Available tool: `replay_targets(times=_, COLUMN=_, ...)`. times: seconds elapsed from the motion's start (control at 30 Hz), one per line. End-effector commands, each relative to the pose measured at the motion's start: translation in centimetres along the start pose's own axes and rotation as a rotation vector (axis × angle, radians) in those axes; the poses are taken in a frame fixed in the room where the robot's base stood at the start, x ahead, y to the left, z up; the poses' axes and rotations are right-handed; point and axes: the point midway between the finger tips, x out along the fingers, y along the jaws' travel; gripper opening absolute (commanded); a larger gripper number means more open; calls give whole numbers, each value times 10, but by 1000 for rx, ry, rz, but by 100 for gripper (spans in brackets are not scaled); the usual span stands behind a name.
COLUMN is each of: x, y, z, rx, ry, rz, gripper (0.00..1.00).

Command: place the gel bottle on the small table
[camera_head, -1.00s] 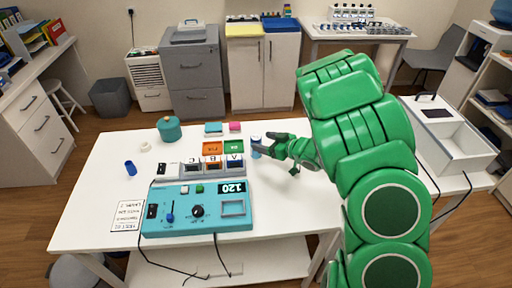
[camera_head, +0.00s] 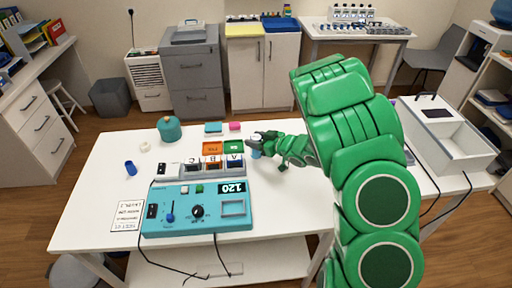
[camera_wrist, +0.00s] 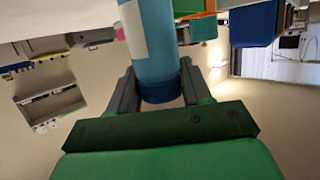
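The gel bottle (camera_wrist: 153,45) is blue with a white label and a dark blue cap. In the wrist view it stands between the two fingers of my gripper (camera_wrist: 157,85), cap nearest the palm, almost filling the gap. Whether both fingers press on it I cannot tell. In the head view my gripper (camera_head: 262,139) is at the upper part of the bottle (camera_head: 256,153), hiding its cap, over the white worktable (camera_head: 105,175). A smaller table (camera_head: 325,34) stands at the back right; I cannot tell if it is the small table.
A teal control box (camera_head: 180,222) and labelled bins (camera_head: 212,148) stand just left of my gripper. A teal jar (camera_head: 170,129), a blue cup (camera_head: 130,168) and a pink block (camera_head: 235,126) are also on the worktable. A white box (camera_head: 445,140) is at right.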

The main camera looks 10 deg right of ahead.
Motion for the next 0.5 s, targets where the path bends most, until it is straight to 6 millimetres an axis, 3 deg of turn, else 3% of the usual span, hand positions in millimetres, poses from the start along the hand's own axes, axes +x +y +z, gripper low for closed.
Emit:
replay_targets(times=0.03, x=0, y=0, z=0, rx=0, ry=0, rz=0, gripper=29)
replay_targets(times=0.17, x=0, y=0, z=0, rx=0, ry=0, rz=0, gripper=9)
replay_targets(times=0.5, x=-2, y=0, z=-6, rx=-2, ry=1, rz=0, gripper=8)
